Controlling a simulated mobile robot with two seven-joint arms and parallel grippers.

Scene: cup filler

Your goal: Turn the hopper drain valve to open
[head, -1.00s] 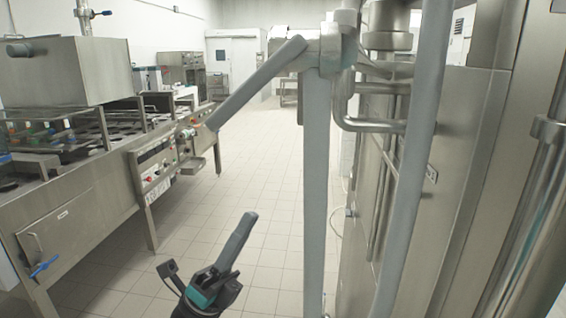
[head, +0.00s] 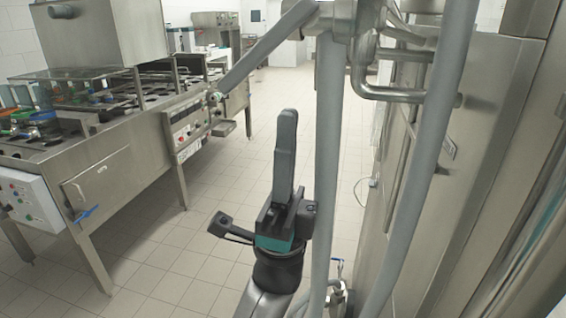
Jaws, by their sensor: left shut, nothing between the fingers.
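My left gripper (head: 286,118) points up in the middle of the head view, its fingers shut together with nothing between them. It is in front of the floor, just left of a hanging grey hose. A small valve-like fitting (head: 338,272) shows low behind the hoses, to the right of my left wrist and apart from the gripper; it is partly hidden. A blue handle (head: 86,213) sits low on the front of the steel filling machine at the left. I cannot tell which of these is the hopper drain valve. My right gripper is not in view.
The steel filling machine (head: 105,155) stands at left with a steel box (head: 105,35) on top. Grey hoses (head: 328,150) and steel pipes (head: 405,96) hang close at right, before a large steel cabinet (head: 480,130). The tiled floor (head: 225,185) between is clear.

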